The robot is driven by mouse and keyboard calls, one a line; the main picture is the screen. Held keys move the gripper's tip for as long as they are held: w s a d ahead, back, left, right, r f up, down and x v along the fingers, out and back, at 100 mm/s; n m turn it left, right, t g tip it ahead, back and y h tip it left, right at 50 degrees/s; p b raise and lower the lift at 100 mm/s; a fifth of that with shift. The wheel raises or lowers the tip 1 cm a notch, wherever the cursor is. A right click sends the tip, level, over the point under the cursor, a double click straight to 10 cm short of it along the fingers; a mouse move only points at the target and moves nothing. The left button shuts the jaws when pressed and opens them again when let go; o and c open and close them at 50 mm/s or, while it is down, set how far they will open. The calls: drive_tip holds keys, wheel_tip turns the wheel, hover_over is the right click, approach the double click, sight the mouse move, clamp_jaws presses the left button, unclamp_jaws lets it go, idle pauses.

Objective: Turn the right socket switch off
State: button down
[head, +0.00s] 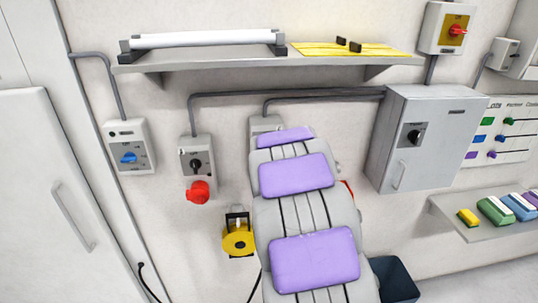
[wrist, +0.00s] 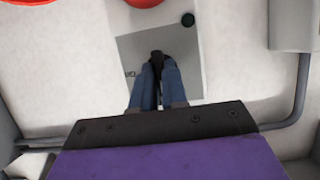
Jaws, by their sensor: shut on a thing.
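The right socket box (head: 262,124) is on the wall, mostly hidden behind my arm in the head view. A red socket part (wrist: 143,2) shows at the top edge of the wrist view. In the head view my gripper is hidden behind my arm.
Left of my arm are a socket box with a black knob (head: 196,164) and red outlet, and a box with a blue knob (head: 129,157). A grey cabinet (head: 400,165) is to the right. A shelf (head: 220,62) runs above. A yellow reel (head: 238,241) hangs below left.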

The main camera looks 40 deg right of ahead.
drive_tip(key=shift+w+r, duration=0.15)
drive_tip(key=shift+r, duration=0.15)
drive_tip(key=c, duration=1.2)
unclamp_jaws()
drive_tip(key=shift+f, duration=0.15)
drive_tip(key=shift+o, duration=0.2)
drive_tip(key=v, duration=1.7)
drive_tip(key=shift+a+f, duration=0.1)
drive_tip(key=shift+f, duration=0.1)
